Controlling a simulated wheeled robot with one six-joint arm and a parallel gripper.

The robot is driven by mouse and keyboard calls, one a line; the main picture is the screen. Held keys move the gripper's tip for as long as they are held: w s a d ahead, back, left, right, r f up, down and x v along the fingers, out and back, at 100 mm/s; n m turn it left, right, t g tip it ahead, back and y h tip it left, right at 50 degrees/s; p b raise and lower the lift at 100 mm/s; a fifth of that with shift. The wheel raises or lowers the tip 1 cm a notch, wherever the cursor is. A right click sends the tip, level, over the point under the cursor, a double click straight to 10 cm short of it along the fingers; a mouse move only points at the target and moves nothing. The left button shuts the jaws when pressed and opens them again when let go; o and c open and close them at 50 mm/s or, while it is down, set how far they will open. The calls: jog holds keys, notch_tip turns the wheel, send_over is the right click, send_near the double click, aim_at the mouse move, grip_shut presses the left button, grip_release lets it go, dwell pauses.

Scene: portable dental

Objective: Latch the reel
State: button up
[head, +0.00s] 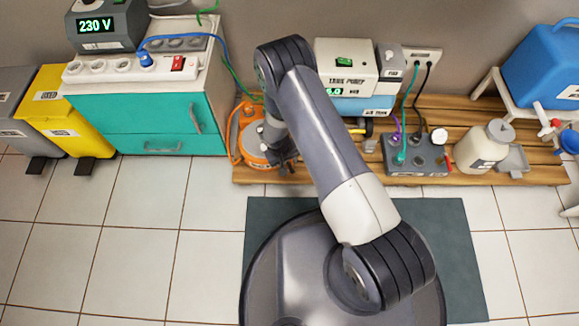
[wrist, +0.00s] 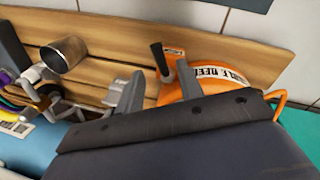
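The orange cable reel (head: 252,152) sits on the left end of the wooden pallet, partly hidden by my arm in the head view. In the wrist view the reel (wrist: 222,78) shows a white label with black print, cut off by my gripper's body. A small black-handled lever (wrist: 158,58) stands at the reel's edge, with a small orange label beside it. My gripper (wrist: 160,86) is open, its two grey fingers apart. The right finger overlaps the reel and is close to the lever. I cannot tell whether it touches. In the head view my gripper (head: 286,162) is beside the reel.
The pallet (head: 450,118) also carries a tank pump unit (head: 345,65), a grey socket box (head: 415,158) with cables, and a cream jar (head: 482,148). A teal cabinet (head: 150,120) stands to the left. A metal cup (wrist: 65,53) shows in the wrist view.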

aim_at(290, 167)
jog(key=shift+w+d+f+b, duration=0.1)
jog(key=shift+d+f+b, duration=0.15)
jog(key=shift+f, duration=0.7)
jog(key=shift+w+d+f+b, duration=0.1)
jog(key=shift+f+b, duration=0.1)
jog(key=shift+f, duration=0.75)
jog(key=shift+c, duration=0.5)
grip_shut()
